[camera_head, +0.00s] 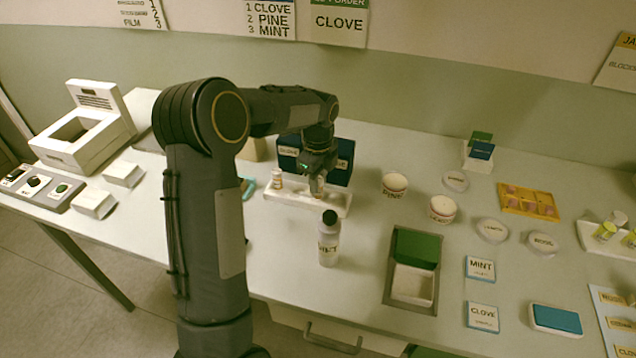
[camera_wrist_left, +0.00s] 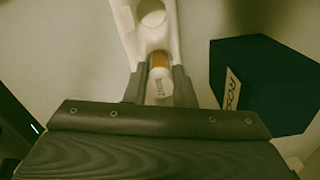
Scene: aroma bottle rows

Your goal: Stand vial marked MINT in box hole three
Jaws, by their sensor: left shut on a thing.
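My left gripper (camera_head: 317,190) is over the right part of a white holed rack (camera_head: 300,200). In the left wrist view its fingers (camera_wrist_left: 159,95) are shut on a small vial (camera_wrist_left: 159,82) with an amber band and a pale label. The label's word is too small and turned to read surely. The vial is in line with the white rack (camera_wrist_left: 172,35); I cannot tell whether its foot is seated in a hole. Another small vial (camera_head: 277,178) stands at the rack's left end. My right gripper is not in view.
A dark blue box (camera_head: 340,165) with name labels stands close behind the rack. A white bottle with a black cap (camera_head: 328,242) stands in front. A wall sheet (camera_head: 270,18) lists 1 CLOVE, 2 PINE, 3 MINT. Round tubs (camera_head: 395,184) and a grey-rimmed tray (camera_head: 388,290) lie right.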

